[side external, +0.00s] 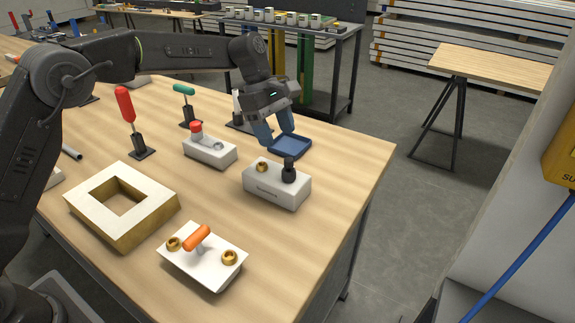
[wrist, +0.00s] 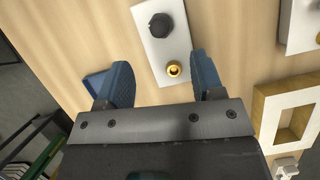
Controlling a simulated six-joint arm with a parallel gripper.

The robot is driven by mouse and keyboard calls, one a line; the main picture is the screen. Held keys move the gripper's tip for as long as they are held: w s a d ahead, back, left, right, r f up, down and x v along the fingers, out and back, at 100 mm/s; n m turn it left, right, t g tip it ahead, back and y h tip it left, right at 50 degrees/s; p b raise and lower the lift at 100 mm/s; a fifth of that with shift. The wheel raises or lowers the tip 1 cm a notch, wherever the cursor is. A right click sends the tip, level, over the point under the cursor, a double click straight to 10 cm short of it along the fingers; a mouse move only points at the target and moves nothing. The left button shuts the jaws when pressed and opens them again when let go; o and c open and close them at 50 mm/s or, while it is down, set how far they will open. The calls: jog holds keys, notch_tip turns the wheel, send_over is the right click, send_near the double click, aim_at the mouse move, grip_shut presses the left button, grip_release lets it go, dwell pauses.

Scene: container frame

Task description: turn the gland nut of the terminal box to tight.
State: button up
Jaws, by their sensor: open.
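The terminal box appears to be the pale grey-white block (side external: 277,188) near the table's right edge; it also shows in the wrist view (wrist: 165,47). On its top stand a black gland nut (side external: 289,170), six-sided in the wrist view (wrist: 161,25), and a brass fitting (side external: 262,166), round with a dark centre in the wrist view (wrist: 174,70). My gripper (side external: 279,137) is open and empty, above and behind the box. In the wrist view its blue fingers (wrist: 160,58) straddle the line of the box, nearer the brass fitting than the black nut. No contact shows.
A square frame (side external: 154,223) and a plate with an orange handle (side external: 190,266) are nearer the front. Red (side external: 125,104) and green (side external: 184,89) handles stand further left.

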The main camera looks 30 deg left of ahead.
aim_at(287, 166)
jog(key=x, duration=0.9)
jog(key=shift+c, duration=0.2)
jog(key=shift+a+r, duration=0.1)
jog(key=c, duration=0.9)
